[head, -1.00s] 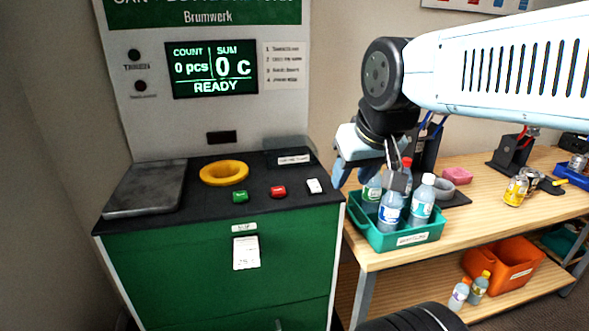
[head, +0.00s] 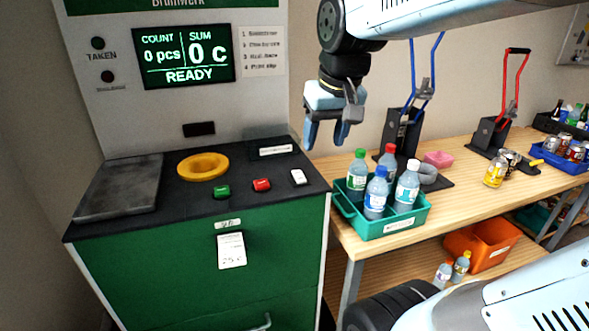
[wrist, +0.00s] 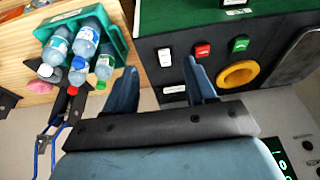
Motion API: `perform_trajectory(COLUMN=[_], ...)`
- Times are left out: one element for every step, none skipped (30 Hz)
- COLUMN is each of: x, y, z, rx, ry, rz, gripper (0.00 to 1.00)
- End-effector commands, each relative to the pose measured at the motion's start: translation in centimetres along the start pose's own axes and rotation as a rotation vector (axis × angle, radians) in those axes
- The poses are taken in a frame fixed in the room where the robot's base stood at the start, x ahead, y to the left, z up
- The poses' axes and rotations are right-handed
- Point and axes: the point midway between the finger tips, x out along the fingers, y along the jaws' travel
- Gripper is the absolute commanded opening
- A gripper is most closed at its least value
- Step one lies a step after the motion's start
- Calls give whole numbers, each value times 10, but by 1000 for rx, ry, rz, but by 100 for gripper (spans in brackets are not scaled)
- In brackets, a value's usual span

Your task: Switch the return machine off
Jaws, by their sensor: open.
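The return machine (head: 270,243) is a green cabinet with a black top and a lit screen (head: 185,56) reading 0 pcs, 0 c, READY. On its top sit a green button (head: 221,192), a red button (head: 262,185) and a white switch (head: 298,177). In the wrist view the white switch (wrist: 165,57), red button (wrist: 202,50) and green button (wrist: 240,44) are in a row beyond my fingers. My gripper (head: 325,135) is open and empty, above and right of the machine's back right corner, apart from the switch. It also shows in the wrist view (wrist: 163,80).
A teal crate (head: 397,226) with several bottles stands on the wooden table right of the machine. Can crushers with blue (head: 427,75) and red (head: 517,75) handles stand behind. A yellow ring (head: 203,166) and grey plate (head: 120,187) are on the machine's left side.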

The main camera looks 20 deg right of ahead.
Motion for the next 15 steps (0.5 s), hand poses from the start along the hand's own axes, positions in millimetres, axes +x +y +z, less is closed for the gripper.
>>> perform_trajectory(x=[4, 6, 9, 11, 14, 17, 21, 24, 28, 31, 34, 39, 41, 45, 48], y=[0, 0, 0, 0, 0, 0, 0, 0, 0, -1, -1, -1, -1, -1, -1], z=[-13, -19, -28, -35, -42, -51, -57, -64, -72, -78, -84, -90, -95, -99, -104], rx=[-1, -1, -1, -1, -1, -1, -1, -1, -1, -1, -1, -1, -1, -1, -1], ry=[-33, -51, -75, -92, -109, -133, -151, -168, -191, -206, -221, -241, -252, -265, -279], rz=[-1, -2, -2, -2, -2, -1, 0, 0, 1, 2, 3, 5, 6, 7, 9], gripper=[55, 55, 55, 55, 55, 55, 55, 55, 55, 55, 55, 55, 55, 55, 55])
